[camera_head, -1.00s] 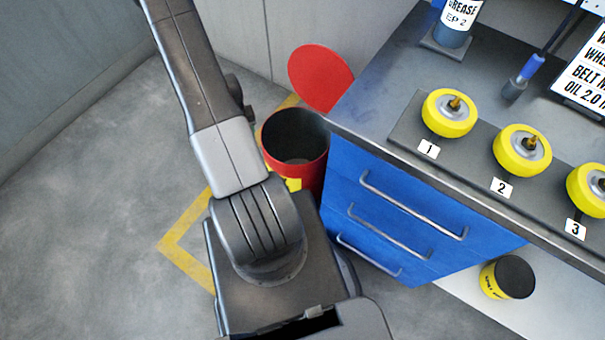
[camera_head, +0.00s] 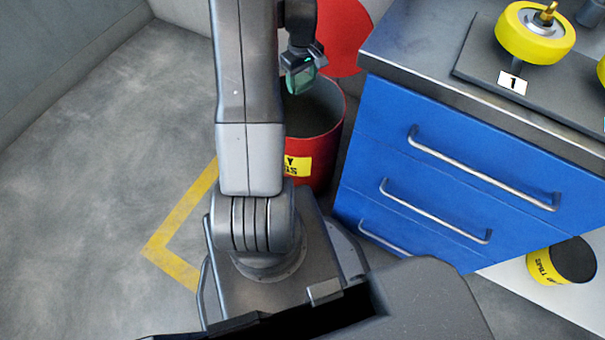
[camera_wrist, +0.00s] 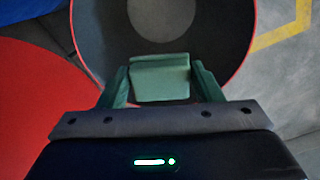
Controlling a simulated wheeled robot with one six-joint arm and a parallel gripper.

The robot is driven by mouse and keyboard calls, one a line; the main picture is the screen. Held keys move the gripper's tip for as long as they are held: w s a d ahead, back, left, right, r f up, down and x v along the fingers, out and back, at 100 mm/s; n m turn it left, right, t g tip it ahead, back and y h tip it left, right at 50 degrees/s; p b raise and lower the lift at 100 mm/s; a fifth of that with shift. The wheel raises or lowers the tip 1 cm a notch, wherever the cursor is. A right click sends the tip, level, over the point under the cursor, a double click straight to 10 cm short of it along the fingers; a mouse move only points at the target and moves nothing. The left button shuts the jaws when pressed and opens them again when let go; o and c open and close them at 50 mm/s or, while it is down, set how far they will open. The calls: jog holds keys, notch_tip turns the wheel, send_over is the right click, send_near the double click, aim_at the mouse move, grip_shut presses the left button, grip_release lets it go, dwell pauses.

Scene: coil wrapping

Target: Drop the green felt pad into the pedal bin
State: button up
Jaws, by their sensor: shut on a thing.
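My gripper (camera_head: 301,83) is shut on the green felt pad (camera_wrist: 160,78), which sits between its two fingers in the wrist view. In the head view the pad is a small greenish shape at the fingertips, hard to tell from the fingers. The red pedal bin (camera_head: 325,150) stands open on the floor, its round red lid (camera_head: 343,35) raised behind it. The gripper and pad are over the bin's mouth. In the wrist view the bin's dark inside (camera_wrist: 215,35) shows beyond the pad. My arm hides the bin's left side.
A blue drawer cabinet (camera_head: 430,165) with metal handles stands close to the bin's right. A yellow wheel (camera_head: 535,32) stands on its top by label 1. A yellow and black canister (camera_head: 562,262) is at the lower right. Yellow floor tape (camera_head: 180,225) marks the left.

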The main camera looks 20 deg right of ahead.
jog(key=shift+s+d+f+b, duration=0.1)
jog(key=shift+s+d+b, duration=0.2)
jog(key=shift+d, duration=0.15)
jog(key=shift+s+d+f+b, duration=0.1)
jog(key=shift+s+d+b, duration=0.15)
jog(key=shift+d, duration=0.15)
notch_tip(320, 180, down, 6)
jog(key=b, duration=0.4)
jog(key=shift+r, duration=0.1)
jog(key=o, duration=1)
jog(key=shift+o, duration=0.2)
notch_tip(320, 180, up, 14)
jog(key=p, duration=0.4)
